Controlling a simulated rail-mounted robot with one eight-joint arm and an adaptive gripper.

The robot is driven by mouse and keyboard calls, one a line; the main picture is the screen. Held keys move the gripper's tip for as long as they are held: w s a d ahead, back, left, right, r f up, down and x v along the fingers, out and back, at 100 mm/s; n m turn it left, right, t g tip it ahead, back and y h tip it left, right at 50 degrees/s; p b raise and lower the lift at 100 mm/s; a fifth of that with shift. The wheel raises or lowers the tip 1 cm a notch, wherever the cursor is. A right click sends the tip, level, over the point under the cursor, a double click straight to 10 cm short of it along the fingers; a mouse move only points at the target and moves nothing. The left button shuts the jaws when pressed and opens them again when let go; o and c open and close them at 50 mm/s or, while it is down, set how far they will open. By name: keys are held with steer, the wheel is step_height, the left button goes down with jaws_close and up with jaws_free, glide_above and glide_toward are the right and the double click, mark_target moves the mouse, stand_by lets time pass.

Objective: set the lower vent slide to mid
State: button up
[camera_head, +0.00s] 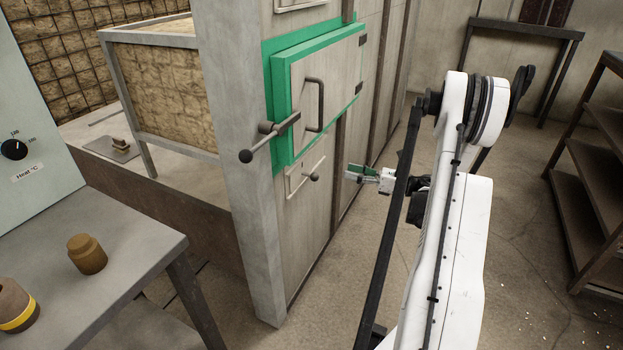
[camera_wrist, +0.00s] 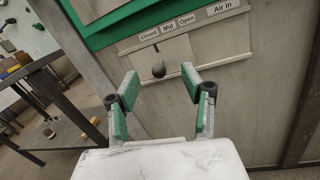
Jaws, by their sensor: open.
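In the wrist view the plate is labelled Closed, Mid, Open and Air in. My gripper (camera_head: 358,174) is to the right of the knob in the head view, apart from the panel. In the wrist view my gripper (camera_wrist: 159,76) is open and empty, its green-padded fingers on either side of the knob in the picture.
The green-framed furnace door (camera_head: 325,80) has a handle and a latch bar (camera_head: 270,138) sticking out above the slide. A grey table (camera_head: 105,235) with brown weights stands at left. Shelving (camera_head: 590,190) stands at right, with open floor between.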

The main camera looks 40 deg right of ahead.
mark_target(315, 176)
step_height(315, 176, down, 4)
steer(key=s+n+g, duration=0.1)
steer(key=s, duration=0.1)
steer(key=shift+y, duration=0.4)
steer(key=b+x, duration=0.3)
steer(key=x, duration=1.1)
steer(key=shift+r, duration=0.1)
jaws_close()
